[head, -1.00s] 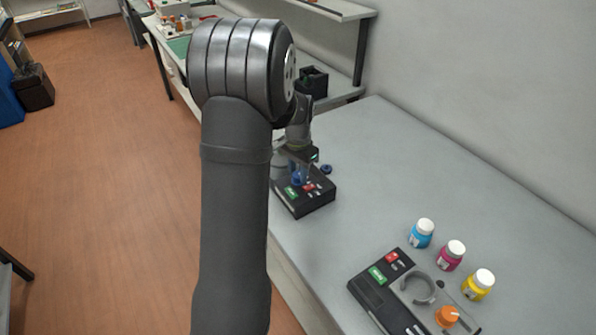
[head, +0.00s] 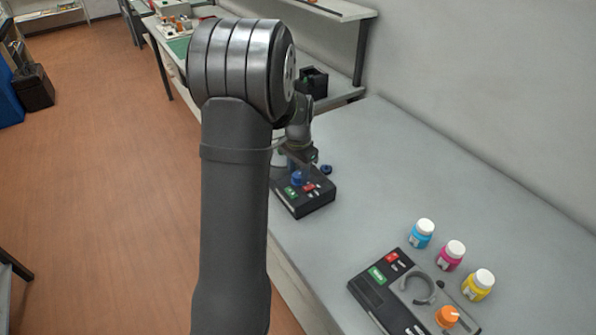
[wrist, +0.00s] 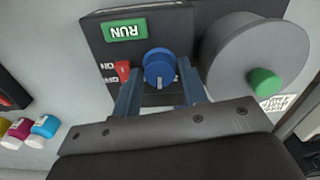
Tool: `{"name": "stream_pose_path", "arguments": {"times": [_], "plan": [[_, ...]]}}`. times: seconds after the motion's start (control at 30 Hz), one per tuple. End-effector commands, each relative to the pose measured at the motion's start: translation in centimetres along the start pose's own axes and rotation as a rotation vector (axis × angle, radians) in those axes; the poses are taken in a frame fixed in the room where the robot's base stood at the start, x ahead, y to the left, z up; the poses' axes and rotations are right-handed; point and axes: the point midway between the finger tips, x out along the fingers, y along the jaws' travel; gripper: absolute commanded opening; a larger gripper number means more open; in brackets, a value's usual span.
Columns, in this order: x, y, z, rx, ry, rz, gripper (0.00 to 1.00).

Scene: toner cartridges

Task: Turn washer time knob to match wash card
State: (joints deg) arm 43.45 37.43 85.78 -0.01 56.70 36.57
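A black box (head: 318,203) with a blue knob (head: 297,177) stands at the near-left edge of the table. In the wrist view the blue knob (wrist: 159,64) has a white pointer line toward the bottom of the picture. My gripper (wrist: 161,76) is open, with one finger on each side of the knob and small gaps showing. In the head view the arm partly hides the gripper, which is above the box. A white label (wrist: 277,102) with dark writing lies beside the round grey part; I cannot read it. I cannot identify a wash card.
Beside the knob are a green RUN button (wrist: 125,30), a red switch (wrist: 122,70) and a round grey part (wrist: 245,50) with a green knob (wrist: 264,82). A second black box (head: 378,277) with an orange knob (head: 447,316) and several bottles stand at right.

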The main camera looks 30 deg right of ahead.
Motion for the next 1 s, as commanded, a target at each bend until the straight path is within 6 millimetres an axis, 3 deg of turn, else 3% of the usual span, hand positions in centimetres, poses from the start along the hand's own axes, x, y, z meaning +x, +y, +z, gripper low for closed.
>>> {"name": "stream_pose_path", "arguments": {"times": [0.17,0.27,0.7,1.0], "plan": [[-0.5,0.0,0.0,0.0,0.001,-0.001,0.39],[-1.9,0.0,-0.1,0.0,0.002,-0.002,0.39],[-12.3,0.0,0.0,0.0,0.004,-0.003,0.39],[-16.8,0.0,0.0,0.0,0.001,0.0,0.39]]}}
